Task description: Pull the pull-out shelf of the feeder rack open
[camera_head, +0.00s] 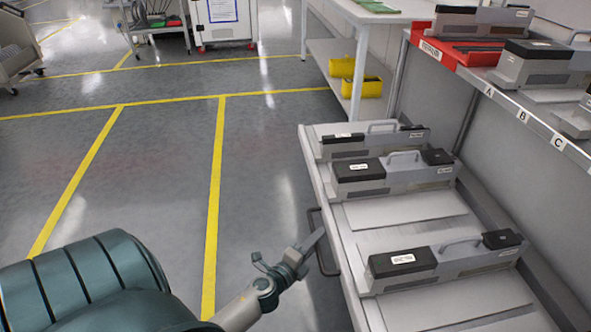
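The pull-out shelf (408,208) is a light grey tray. It stands well out from under the upper shelf of the feeder rack (545,118). Several grey feeders with black end blocks and handles lie on it, such as the nearest one (450,262). A dark bar handle (326,268) is on the shelf's left front edge. My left gripper (317,239) is at this handle, with its fingers across the middle of the bar. The overlap hides whether the fingers are closed around it. My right gripper is not in view.
The upper rack shelf holds more feeders and a red tray (440,54), above the shelf's right side. A white table (385,12) with yellow bins (362,87) stands behind. The floor left of the shelf is clear, with yellow lines.

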